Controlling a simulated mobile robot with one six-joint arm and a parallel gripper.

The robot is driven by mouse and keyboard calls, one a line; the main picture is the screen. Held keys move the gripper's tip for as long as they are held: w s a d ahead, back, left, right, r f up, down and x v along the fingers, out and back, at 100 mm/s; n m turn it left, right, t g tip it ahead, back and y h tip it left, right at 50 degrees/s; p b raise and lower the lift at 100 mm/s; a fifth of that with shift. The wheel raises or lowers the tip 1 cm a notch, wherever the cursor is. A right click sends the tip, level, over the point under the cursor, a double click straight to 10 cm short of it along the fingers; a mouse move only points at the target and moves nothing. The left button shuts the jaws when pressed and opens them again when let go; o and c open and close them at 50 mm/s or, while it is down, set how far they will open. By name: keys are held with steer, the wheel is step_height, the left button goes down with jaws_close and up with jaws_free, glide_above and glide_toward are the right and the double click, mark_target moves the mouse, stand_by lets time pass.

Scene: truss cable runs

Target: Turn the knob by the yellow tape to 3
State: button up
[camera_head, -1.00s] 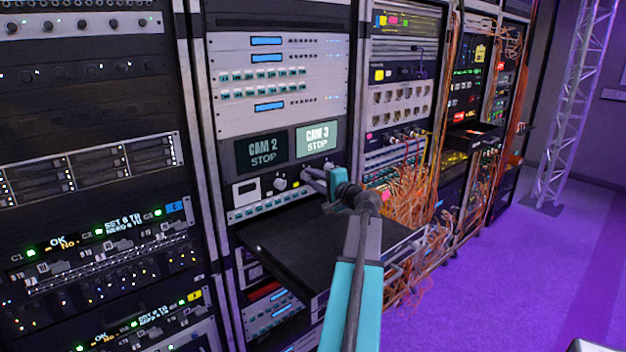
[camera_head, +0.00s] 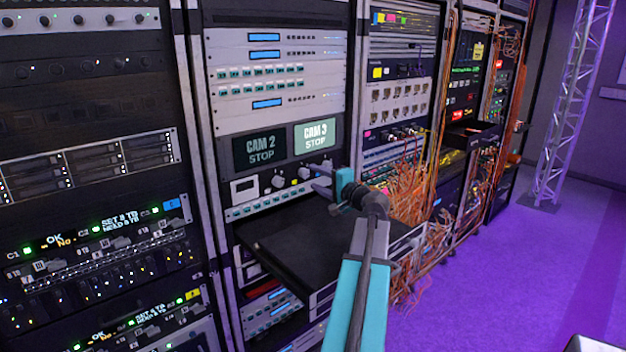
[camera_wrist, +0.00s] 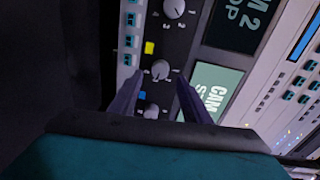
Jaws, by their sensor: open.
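In the wrist view, a small yellow tape (camera_wrist: 149,47) sits on the dark panel beside a round grey knob (camera_wrist: 160,69), with pale marks around it. The knob's setting is too small to read. My gripper (camera_wrist: 160,78) is open, with one fingertip to each side of this knob in the picture. In the head view, my gripper (camera_head: 316,178) is in front of the panel under the CAM 3 screen, right of a pale knob (camera_head: 304,173); the fingers look clear of it. The yellow tape is tiny in that view.
Another knob (camera_wrist: 174,8) and a lower knob (camera_wrist: 151,111) by a blue tape (camera_wrist: 141,96) flank it. A black shelf (camera_head: 320,240) juts out below the panel. Orange cables (camera_head: 405,190) hang to the right.

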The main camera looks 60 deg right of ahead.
steer(key=b+v, duration=0.2)
steer(key=v, duration=0.8)
steer(key=shift+s, duration=0.25)
steer(key=shift+a+f, duration=0.1)
